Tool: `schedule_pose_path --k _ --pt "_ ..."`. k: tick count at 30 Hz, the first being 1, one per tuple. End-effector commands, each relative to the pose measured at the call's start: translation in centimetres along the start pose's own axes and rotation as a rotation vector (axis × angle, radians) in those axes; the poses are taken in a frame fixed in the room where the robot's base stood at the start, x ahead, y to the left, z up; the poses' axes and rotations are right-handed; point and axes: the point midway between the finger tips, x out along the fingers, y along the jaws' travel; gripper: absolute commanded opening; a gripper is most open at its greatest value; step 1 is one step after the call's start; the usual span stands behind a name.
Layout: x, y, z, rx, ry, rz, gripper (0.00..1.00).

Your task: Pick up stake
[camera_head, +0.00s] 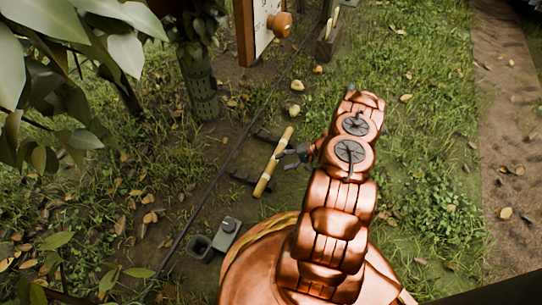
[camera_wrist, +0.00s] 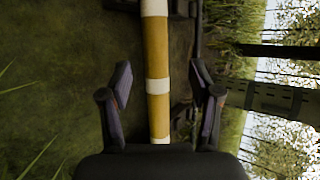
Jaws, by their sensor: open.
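The stake (camera_head: 269,172) is a slim yellow-tan rod with pale bands. In the head view it lies slantwise, low over the ground, across two dark holders (camera_head: 244,177). My gripper (camera_head: 283,156) is at the stake's right side, near its middle. In the wrist view the stake (camera_wrist: 157,50) runs upright through the picture between the spread fingers of my gripper (camera_wrist: 160,70). A gap shows on each side of it, and neither finger appears to touch it. The palm hides the stake's near end in the wrist view.
A tree trunk with a mesh guard (camera_head: 201,88) stands behind left, and leaves (camera_head: 60,60) fill the upper left. A dark hose (camera_head: 222,170) runs along the ground left of the stake. A grey box (camera_head: 226,234) lies in front. Grass (camera_head: 430,130) on the right is open.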

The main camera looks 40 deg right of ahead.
Motion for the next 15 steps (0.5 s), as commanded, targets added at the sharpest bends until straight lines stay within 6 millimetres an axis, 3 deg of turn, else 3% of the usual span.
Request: schedule_pose_path --k 15 --pt "5.5 0.9 0.6 0.0 -0.002 0.0 0.63"
